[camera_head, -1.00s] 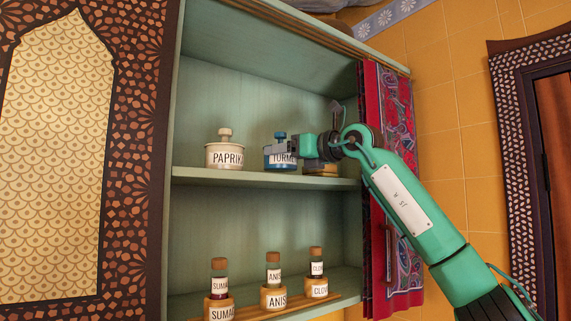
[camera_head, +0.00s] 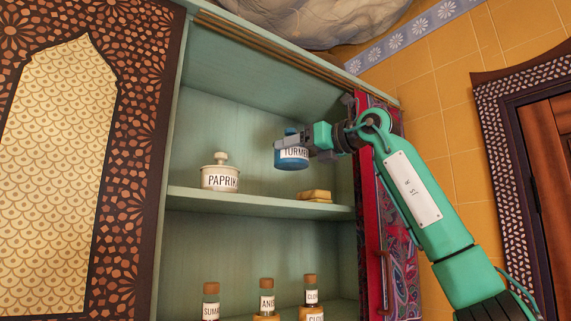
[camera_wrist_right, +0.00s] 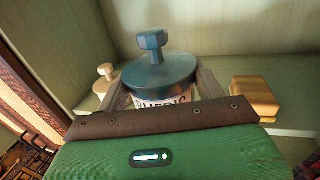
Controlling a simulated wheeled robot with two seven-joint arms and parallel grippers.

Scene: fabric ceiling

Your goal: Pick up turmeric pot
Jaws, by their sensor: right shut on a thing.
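The gripper body hides the pot's lower part there. My left gripper is in neither view.
A white paprika pot (camera_head: 220,177) stands on the upper shelf (camera_head: 260,203) to the left. A yellow block-like thing (camera_head: 314,195) lies at the right. Spice jars (camera_head: 267,296) stand below.

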